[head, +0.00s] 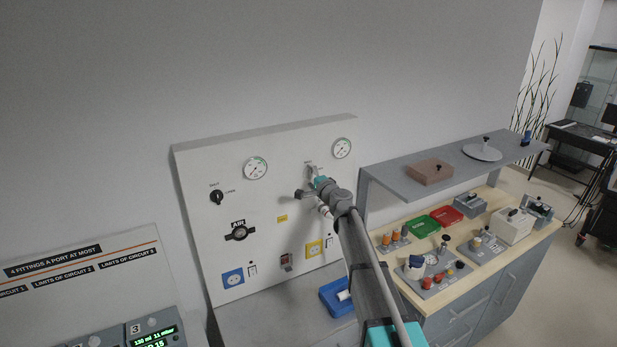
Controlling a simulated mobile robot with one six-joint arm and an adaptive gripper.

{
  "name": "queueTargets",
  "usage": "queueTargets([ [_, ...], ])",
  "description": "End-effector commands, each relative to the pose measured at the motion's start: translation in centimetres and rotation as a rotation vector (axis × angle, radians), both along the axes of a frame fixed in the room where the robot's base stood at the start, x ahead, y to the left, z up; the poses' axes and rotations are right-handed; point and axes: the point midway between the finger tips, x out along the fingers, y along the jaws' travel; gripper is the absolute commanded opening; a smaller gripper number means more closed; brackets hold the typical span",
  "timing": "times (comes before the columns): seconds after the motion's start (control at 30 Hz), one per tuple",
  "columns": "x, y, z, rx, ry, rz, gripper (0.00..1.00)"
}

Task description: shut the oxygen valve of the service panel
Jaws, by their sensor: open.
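The service panel (205,170) is a pale board standing against the wall. My gripper (307,183) is open at the panel's upper right, below and left of the right gauge (342,148). It points toward the panel face; I cannot tell whether it touches anything. No valve marked oxygen can be read; whatever is behind my gripper and wrist is mostly hidden, with only a small label (308,162) showing above. The valve marked AIR (239,233), with a black handle lying roughly level, is at the panel's left.
A left gauge (255,168), a black knob (217,197), a blue socket (232,278) and a yellow socket (314,248) are on the panel. A blue tray (338,298) lies below. A grey shelf (455,160) stands over a crowded wooden counter (440,302) at right.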

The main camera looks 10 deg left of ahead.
Motion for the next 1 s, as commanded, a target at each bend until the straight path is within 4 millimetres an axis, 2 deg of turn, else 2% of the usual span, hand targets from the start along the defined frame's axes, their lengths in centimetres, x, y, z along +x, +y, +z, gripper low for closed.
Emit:
queueTargets([
  [0.27, -2.6, -1.6, 0.0, 0.0, 0.0, -0.001, 0.93],
  [0.7, -8.3, -5.3, 0.0, -0.001, 0.0, 0.0, 0.93],
  [1.0, -9.8, -6.4, 0.0, -0.001, 0.0, 0.001, 0.93],
])
